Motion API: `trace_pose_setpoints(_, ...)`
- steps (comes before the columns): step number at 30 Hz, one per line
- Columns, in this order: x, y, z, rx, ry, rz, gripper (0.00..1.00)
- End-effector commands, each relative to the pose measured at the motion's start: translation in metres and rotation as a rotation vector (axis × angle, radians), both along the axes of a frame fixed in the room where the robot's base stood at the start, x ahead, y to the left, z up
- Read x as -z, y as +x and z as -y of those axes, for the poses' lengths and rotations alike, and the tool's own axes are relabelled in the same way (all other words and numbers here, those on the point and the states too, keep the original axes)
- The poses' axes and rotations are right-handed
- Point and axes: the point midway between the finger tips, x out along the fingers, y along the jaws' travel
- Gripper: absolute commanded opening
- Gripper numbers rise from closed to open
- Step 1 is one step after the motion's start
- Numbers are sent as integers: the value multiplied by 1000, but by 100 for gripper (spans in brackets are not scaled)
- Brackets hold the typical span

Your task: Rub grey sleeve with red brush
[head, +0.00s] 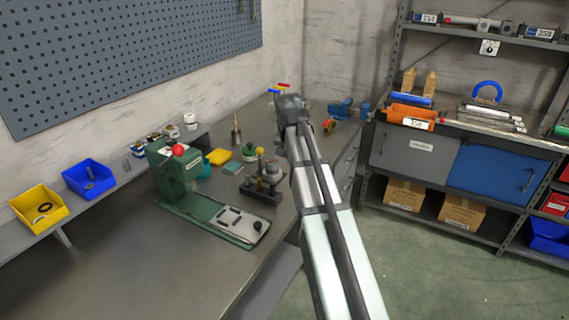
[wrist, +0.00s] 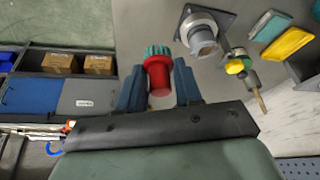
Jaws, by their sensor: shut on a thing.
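My gripper (wrist: 158,88) is shut on the red brush (wrist: 159,82). The brush is a red cylinder with a green bristled end, held between two blue fingers in the wrist view. The grey sleeve (wrist: 204,40) stands on a dark square base to the upper right of the brush, with a visible gap between them. In the head view a dark fixture (head: 262,190), seemingly the sleeve's base, stands on the bench left of my arm. My gripper (head: 288,98) is beyond it there, seen from behind, its fingers and the brush mostly hidden.
A green press (head: 180,175) stands left of the fixture. A yellow pad (head: 219,157), a small green container (head: 250,152) and a wooden-handled brush (head: 236,132) are close behind. A blue vise (head: 341,110) is at the far bench end.

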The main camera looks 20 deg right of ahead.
Motion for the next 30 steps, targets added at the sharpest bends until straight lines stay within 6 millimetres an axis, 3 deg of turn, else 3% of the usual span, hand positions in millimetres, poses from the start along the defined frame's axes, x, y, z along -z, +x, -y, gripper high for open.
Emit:
trace_pose_setpoints(1,-2,27,6,-21,1,-1,10)
trace_pose_setpoints(3,-3,52,8,-80,1,-1,10)
trace_pose_setpoints(6,-7,87,3,-207,2,1,10)
trace_pose_setpoints(10,-16,117,-7,-402,1,1,10)
trace_pose_setpoints(15,-21,130,-18,-630,2,0,10)
trace_pose_setpoints(21,-22,129,-21,-811,2,0,10)
trace_pose_setpoints(30,-17,128,-22,-898,0,-1,10)
